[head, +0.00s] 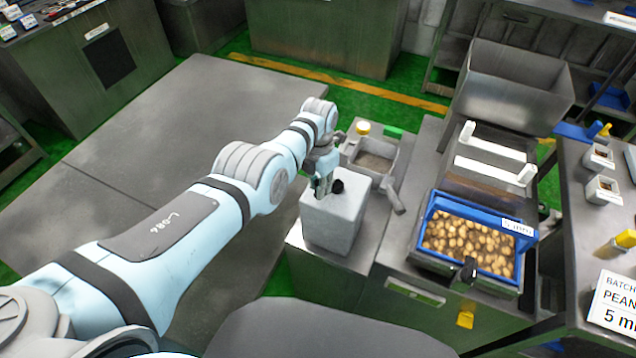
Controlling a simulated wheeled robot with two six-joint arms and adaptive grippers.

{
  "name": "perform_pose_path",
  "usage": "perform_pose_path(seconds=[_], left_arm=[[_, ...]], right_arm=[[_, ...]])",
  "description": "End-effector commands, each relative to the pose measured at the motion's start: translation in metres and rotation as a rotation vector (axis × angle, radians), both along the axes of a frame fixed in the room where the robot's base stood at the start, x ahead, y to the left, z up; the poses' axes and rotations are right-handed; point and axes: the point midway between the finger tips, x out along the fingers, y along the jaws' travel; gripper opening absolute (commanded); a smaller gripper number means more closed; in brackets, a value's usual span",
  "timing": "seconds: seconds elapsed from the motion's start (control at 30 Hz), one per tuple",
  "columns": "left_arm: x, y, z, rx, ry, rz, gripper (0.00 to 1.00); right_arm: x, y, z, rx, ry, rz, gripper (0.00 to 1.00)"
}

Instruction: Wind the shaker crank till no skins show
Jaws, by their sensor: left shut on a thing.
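My left gripper (324,186) reaches in from the left and is shut at the top of a grey box (332,222). A black knob (338,187) shows right beside its fingers; it looks like the crank's grip, and the fingers hide the rest of the crank. To the right, a blue-rimmed tray (432,205) holds many tan, round nuts (470,243). Brown patches show among the nuts, but I cannot tell whether they are skins. A dark knob (466,271) stands at the tray's front edge. My right gripper is out of view.
A grey bin (372,165) with brown contents stands behind the box. Two white bars (496,142) and a large metal hopper (515,85) lie behind the tray. A side bench with small cups (604,190) and a batch card (612,302) is at the right.

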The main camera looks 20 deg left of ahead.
Motion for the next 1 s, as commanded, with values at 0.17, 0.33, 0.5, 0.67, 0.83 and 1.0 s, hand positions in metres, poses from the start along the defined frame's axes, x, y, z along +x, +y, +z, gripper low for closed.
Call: perform_pose_path(seconds=[0.17, 0.33, 0.5, 0.67, 0.83, 1.0], left_arm=[[0.000, 0.000, 0.000, -0.001, 0.000, -0.001, 0.26], [0.000, 0.001, -0.001, -0.001, 0.000, 0.001, 0.41], [0.000, 0.001, 0.000, -0.001, 0.000, 0.001, 0.41], [0.001, 0.001, 0.005, -0.001, -0.003, 0.000, 0.41], [0.001, 0.001, 0.031, -0.002, -0.006, 0.000, 0.41], [0.001, 0.001, 0.083, -0.002, -0.006, 0.000, 0.41]], right_arm=[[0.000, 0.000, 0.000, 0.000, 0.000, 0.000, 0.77], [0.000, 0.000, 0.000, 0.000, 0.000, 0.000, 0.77], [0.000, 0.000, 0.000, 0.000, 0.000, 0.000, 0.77], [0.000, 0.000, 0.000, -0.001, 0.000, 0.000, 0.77], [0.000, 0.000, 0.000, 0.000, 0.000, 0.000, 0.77], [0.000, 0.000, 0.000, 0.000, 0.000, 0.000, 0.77]])
